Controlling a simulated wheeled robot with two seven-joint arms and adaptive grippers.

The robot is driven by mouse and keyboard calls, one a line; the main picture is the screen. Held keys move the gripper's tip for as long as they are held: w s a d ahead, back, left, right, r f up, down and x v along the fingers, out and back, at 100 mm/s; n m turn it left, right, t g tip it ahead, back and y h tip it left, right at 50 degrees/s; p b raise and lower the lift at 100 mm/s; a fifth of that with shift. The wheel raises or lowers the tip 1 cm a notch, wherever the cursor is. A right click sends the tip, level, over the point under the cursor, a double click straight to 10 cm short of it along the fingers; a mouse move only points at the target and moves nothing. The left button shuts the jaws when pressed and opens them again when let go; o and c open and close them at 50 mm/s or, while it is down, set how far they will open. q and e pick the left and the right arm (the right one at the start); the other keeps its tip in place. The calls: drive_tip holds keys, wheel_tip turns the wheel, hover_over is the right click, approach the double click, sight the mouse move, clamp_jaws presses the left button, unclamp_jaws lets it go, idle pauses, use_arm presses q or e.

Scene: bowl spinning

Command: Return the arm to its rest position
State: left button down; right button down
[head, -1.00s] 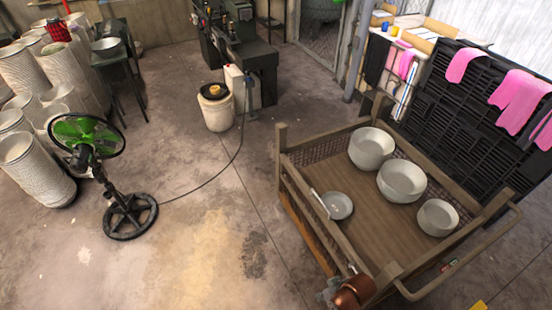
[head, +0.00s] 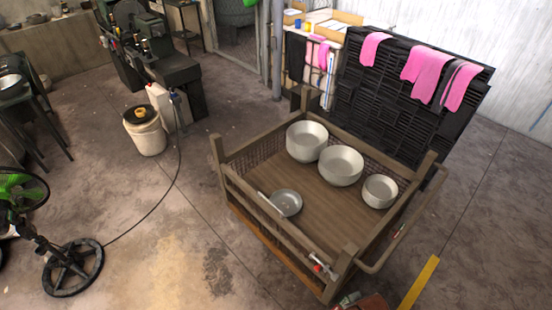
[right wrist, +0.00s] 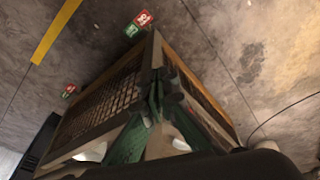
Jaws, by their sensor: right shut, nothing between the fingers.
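My right gripper (right wrist: 158,88) is in the middle of the right wrist view, dark with green parts. Its fingers are shut and empty. Part of my right arm shows at the bottom edge of the head view, by the near corner of the wooden-floored cart (head: 255,212). Whether it touches the cart I cannot tell. Three deep pale bowls, at the back left (head: 307,142), in the middle (head: 341,166) and at the right (head: 380,191), stand in the cart. A shallow grey bowl (head: 286,203) lies near its left side. My left gripper is out of view.
A black slatted panel (head: 400,110) with pink gloves stands behind the cart. A white bucket (head: 146,132) and a fan base (head: 72,268) with a cable stand to the left. A yellow floor stripe (head: 420,283) runs at the lower right. The floor left of the cart is open.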

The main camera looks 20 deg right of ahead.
drive_tip(key=s+a+f+g, duration=0.1)
drive_tip(key=s+f, duration=0.1)
drive_tip(key=f, duration=1)
drive_tip(key=s+f, duration=0.2)
drive_tip(key=f, duration=1.1)
drive_tip(key=s+f+n+g, duration=0.1)
drive_tip(key=s+f, duration=1.4)
drive_tip(key=s, duration=0.4)
drive_tip(key=shift+s+a+f+y, duration=0.15)
drive_tip(key=shift+a+f+y, duration=0.15)
drive_tip(key=shift+f, duration=0.1)
